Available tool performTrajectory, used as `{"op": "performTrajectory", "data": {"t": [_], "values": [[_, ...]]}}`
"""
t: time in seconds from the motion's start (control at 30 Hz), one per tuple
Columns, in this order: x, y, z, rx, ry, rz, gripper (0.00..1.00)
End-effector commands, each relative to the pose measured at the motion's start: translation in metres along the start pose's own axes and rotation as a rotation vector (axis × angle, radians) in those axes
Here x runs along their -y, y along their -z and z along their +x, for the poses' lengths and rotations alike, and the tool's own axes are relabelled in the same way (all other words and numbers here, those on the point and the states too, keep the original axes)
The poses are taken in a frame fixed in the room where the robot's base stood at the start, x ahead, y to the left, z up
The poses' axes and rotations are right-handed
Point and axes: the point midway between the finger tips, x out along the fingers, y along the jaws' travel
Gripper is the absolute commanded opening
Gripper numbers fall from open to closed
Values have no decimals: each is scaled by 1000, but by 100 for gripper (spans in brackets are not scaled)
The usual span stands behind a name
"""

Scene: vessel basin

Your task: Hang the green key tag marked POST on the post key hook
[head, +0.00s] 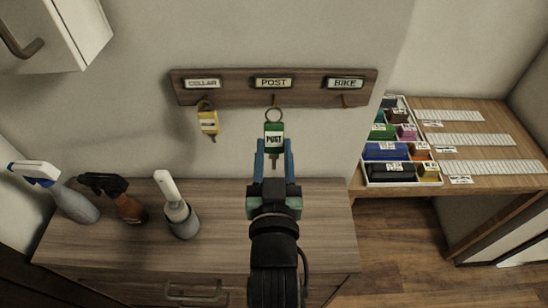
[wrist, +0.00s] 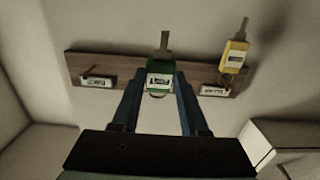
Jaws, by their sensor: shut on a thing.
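The green key tag marked POST (head: 274,138) is held upright between the blue fingers of my gripper (head: 274,154), its ring at the top. The tag also shows in the wrist view (wrist: 160,68), upside down, between the fingertips. The post key hook (head: 274,99) sticks out below the POST label (head: 273,83) on the wooden rack (head: 225,93). The ring's top lies just below the hook tip in the head view. I cannot tell whether the ring is around the hook or in front of it. In the wrist view the tag hides this hook.
A yellow key tag (head: 208,121) hangs on the CELLAR hook at left. The BIKE hook (head: 344,100) at right is empty. Spray bottles (head: 70,195) and a white-handled brush (head: 178,208) stand on the counter (head: 220,250) below. A tray (head: 374,183) of coloured items sits at right.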

Motion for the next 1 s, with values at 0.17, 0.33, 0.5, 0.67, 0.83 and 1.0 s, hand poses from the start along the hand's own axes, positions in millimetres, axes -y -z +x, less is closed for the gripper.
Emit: {"op": "performTrajectory", "data": {"t": [0.17,0.33,0.5,0.67,0.83,1.0], "values": [[0,-1,11,-1,0,0,0],[0,-2,22,-2,0,-1,0],[0,-5,31,-1,0,-1,0],[0,-9,37,-1,0,-1,0],[0,-12,40,-1,0,-1,0],[0,-12,41,-1,0,0,0]]}}
